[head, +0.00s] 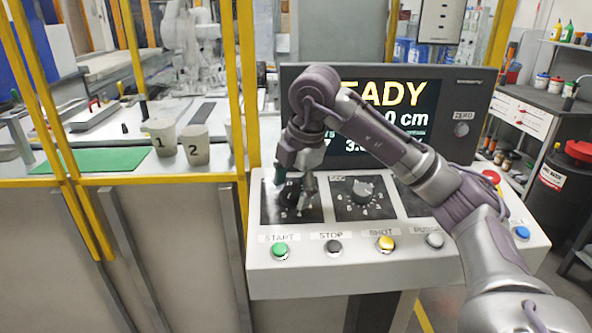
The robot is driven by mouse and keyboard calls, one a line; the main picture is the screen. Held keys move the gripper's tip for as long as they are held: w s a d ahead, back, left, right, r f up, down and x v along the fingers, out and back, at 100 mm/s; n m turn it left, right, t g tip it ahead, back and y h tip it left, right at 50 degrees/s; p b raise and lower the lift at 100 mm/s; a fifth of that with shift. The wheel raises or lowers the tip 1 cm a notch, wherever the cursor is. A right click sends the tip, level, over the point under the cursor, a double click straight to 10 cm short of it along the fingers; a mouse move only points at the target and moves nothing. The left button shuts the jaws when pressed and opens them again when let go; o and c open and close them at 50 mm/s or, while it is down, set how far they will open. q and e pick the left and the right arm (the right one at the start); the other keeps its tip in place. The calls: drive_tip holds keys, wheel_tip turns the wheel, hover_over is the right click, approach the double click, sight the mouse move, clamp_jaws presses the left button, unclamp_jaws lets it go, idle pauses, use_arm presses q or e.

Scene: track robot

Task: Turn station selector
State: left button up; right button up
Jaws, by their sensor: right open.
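The grey control console carries a black dial plate (270,212) on the left, with a dark knob (289,193) partly hidden by my gripper. My right gripper (292,188) points down at this knob, its fingers open on either side of it. I cannot tell whether the fingers touch the knob. Its label and most of its scale are hidden. A second dial, a silver knob (363,190) with numbers around it, sits to the right and is clear of the gripper. My left gripper is not in view.
Below the dials is a button row: green START (280,250), black STOP (333,246), yellow SHOT (385,243). A display (413,110) stands behind, partly covered by my right arm. Yellow fence posts (246,80) and numbered cups (195,146) are to the left.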

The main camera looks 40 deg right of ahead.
drive_tip(key=v, duration=1.1)
drive_tip(key=shift+r, duration=0.2)
drive_tip(key=shift+s+f, duration=0.1)
